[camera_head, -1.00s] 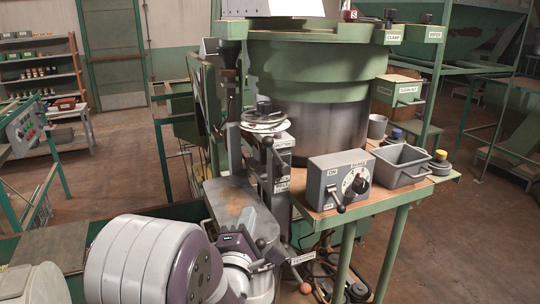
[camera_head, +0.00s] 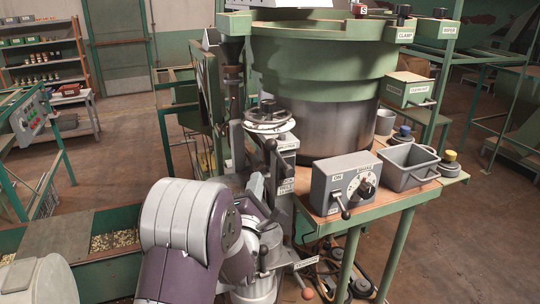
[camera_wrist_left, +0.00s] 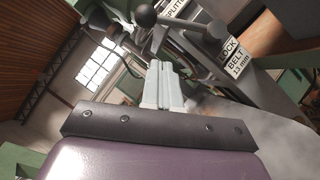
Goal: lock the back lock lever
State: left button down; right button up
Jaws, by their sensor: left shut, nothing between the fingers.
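The lock levers are on the grey machine column in the middle of the head view. One dark lever with a round knob (camera_head: 270,145) slants down along the column beside small white labels. In the left wrist view, grey levers with ball knobs (camera_wrist_left: 218,29) stand just past the fingers, near a label (camera_wrist_left: 233,57) reading "LOCK BELT 13 mm". I cannot tell which of them is the back one. My left gripper (camera_wrist_left: 163,82) is shut and empty, its pale fingers pointing at the levers; contact cannot be told. In the head view my wrist hides the fingers.
A grey control box (camera_head: 345,184) with a switch and dial stands right of the column, beside a grey bin (camera_head: 407,167). The large green and steel hopper bowl (camera_head: 325,75) rises behind. A green trough (camera_head: 70,240) lies left.

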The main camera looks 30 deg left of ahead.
aim_at(280, 156)
pick_arm(q)
jog(key=w+r+p, duration=0.2)
jog(key=w+p, duration=0.1)
jog(key=w, duration=0.2)
jog(key=shift+w+d+r+p, duration=0.2)
jog(key=shift+d+r+p, duration=0.15)
jog(key=shift+d, duration=0.1)
jog(key=shift+w, duration=0.1)
